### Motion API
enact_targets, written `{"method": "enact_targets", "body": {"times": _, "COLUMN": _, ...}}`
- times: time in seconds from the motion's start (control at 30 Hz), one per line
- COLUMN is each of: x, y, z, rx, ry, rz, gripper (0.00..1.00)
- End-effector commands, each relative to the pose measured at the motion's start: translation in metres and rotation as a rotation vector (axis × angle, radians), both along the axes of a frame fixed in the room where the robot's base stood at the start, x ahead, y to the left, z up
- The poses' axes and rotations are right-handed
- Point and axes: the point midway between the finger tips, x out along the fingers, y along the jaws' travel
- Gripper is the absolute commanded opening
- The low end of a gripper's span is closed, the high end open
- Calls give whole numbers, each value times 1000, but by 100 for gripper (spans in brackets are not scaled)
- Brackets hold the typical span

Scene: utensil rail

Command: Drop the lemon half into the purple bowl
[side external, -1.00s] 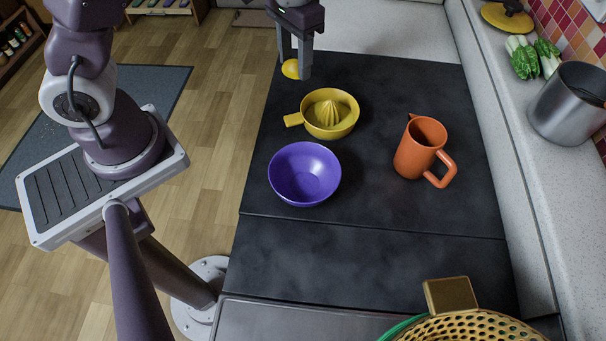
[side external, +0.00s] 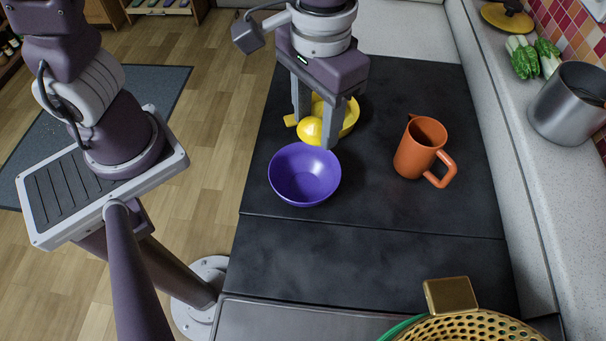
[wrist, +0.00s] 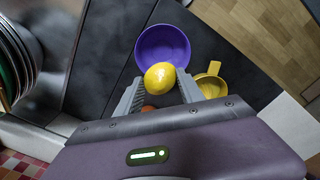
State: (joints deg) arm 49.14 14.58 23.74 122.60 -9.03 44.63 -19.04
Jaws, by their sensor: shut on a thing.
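The lemon half (side external: 311,129) is yellow and rounded. My gripper (side external: 318,132) is shut on it, with one finger on each side. In the wrist view the lemon half (wrist: 160,78) sits between the fingertips and overlaps the near edge of the bowl in the picture. The purple bowl (side external: 304,175) stands upright on the dark counter and looks empty. It also shows in the wrist view (wrist: 163,44). In the side view the lemon half is held just behind and above the bowl's far rim.
A yellow citrus juicer (side external: 351,116) stands behind my gripper, partly hidden by it. An orange jug (side external: 420,148) stands to the right of the bowl. A perforated gold basket (side external: 470,327) is at the front right. The counter in front of the bowl is clear.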

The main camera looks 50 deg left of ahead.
Motion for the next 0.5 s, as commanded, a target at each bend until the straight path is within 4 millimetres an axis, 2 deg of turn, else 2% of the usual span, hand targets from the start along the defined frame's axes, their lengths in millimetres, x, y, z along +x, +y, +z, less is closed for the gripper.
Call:
{"method": "enact_targets", "body": {"times": 0.07, "x": -10, "y": -8, "z": 4, "rx": 3, "ry": -7, "rz": -1, "gripper": 9}}
{"method": "enact_targets", "body": {"times": 0.17, "x": -14, "y": -10, "z": 0, "rx": 7, "ry": -8, "rz": 5, "gripper": 9}}
{"method": "enact_targets", "body": {"times": 0.5, "x": -14, "y": -10, "z": -47, "rx": 8, "ry": -6, "rz": 8, "gripper": 9}}
